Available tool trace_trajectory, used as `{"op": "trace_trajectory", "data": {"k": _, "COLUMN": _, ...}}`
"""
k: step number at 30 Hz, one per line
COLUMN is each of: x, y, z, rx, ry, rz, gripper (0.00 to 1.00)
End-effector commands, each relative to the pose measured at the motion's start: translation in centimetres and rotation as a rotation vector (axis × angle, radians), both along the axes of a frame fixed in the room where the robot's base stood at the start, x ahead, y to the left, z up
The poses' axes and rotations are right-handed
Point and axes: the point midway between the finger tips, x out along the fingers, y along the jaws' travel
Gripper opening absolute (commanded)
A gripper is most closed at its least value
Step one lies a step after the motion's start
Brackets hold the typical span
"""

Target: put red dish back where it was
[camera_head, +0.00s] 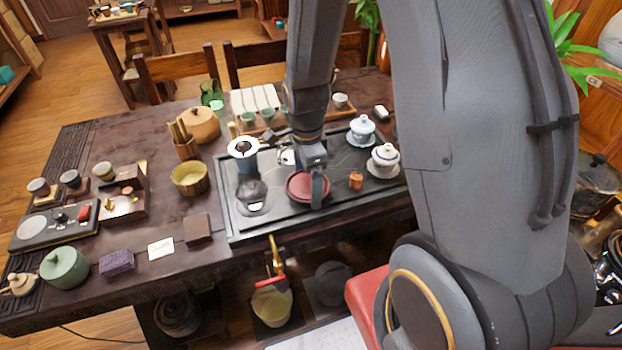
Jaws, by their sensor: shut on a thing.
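The round dark-red dish (301,186) is at the front middle of the black tea tray (238,236). My gripper (317,188) reaches down from above and is shut on the dish's right side. The finger nearer the camera covers part of its rim. The dish looks about level. I cannot tell whether it rests on the tray or is held just above it.
A small orange-brown cup (356,181) stands close to the right. Two white lidded bowls, one at the back (361,130) and one in front (383,160), stand further right. A dark pot (251,195) is to the left.

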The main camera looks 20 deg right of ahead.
Motion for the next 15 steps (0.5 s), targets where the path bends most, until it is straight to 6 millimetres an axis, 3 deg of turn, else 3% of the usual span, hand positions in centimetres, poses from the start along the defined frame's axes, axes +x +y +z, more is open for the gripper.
{"op": "trace_trajectory", "data": {"k": 6, "x": 0.02, "y": 0.00, "z": -0.27, "rx": 0.000, "ry": 0.000, "rz": 0.000, "gripper": 0.55}}
{"op": "trace_trajectory", "data": {"k": 7, "x": -0.01, "y": 0.00, "z": -0.27, "rx": 0.000, "ry": 0.000, "rz": 0.000, "gripper": 0.93}}
{"op": "trace_trajectory", "data": {"k": 8, "x": 0.00, "y": -0.01, "z": -0.24, "rx": 0.000, "ry": 0.000, "rz": 0.000, "gripper": 0.98}}
{"op": "trace_trajectory", "data": {"k": 15, "x": 0.00, "y": -0.02, "z": -0.16, "rx": 0.000, "ry": 0.000, "rz": 0.000, "gripper": 1.00}}
